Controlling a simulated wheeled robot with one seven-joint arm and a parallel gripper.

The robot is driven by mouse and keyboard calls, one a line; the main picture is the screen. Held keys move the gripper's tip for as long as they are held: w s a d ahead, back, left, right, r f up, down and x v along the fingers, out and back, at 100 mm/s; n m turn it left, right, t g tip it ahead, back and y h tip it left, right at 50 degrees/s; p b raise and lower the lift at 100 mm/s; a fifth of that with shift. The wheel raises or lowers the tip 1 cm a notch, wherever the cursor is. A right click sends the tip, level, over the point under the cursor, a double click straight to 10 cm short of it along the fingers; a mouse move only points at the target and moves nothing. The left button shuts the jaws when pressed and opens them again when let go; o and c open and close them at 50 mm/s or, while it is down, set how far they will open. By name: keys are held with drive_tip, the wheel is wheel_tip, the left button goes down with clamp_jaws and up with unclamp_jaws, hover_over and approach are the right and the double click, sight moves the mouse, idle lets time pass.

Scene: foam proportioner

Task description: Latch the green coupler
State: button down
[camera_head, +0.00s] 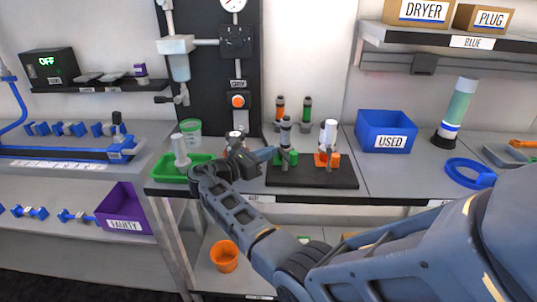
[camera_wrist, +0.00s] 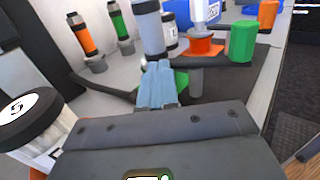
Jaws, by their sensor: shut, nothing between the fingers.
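The green coupler (camera_head: 286,158) stands upright on a dark mat, with a grey-topped cylinder above it. In the wrist view its green body (camera_wrist: 181,83) is mostly hidden behind my fingers, and the grey cylinder (camera_wrist: 149,30) rises just beyond them. A green grip (camera_wrist: 243,40) shows to the right, near the end of a dark bar. Another dark bar (camera_wrist: 100,90) reaches left. My gripper (camera_wrist: 157,72) is shut and empty, its blue fingertips close in front of the coupler. In the head view my gripper (camera_head: 266,155) is at the coupler's left. I cannot tell whether it touches.
An orange coupler (camera_head: 327,158) with a white cylinder stands right of the green one. Orange (camera_head: 280,108) and green (camera_head: 306,109) cylinders stand behind. A green tray (camera_head: 170,168) lies left, and a blue USED bin (camera_head: 386,131) right. A round-topped part (camera_wrist: 30,115) is close at left in the wrist view.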

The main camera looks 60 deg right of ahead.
drive_tip(key=shift+d, duration=0.2)
drive_tip(key=shift+d+p, duration=0.4)
drive_tip(key=shift+p, duration=0.1)
drive_tip(key=shift+d, duration=0.1)
drive_tip(key=shift+b+v, duration=0.55)
drive_tip(key=shift+v, duration=3.4)
drive_tip(key=shift+w, duration=0.1)
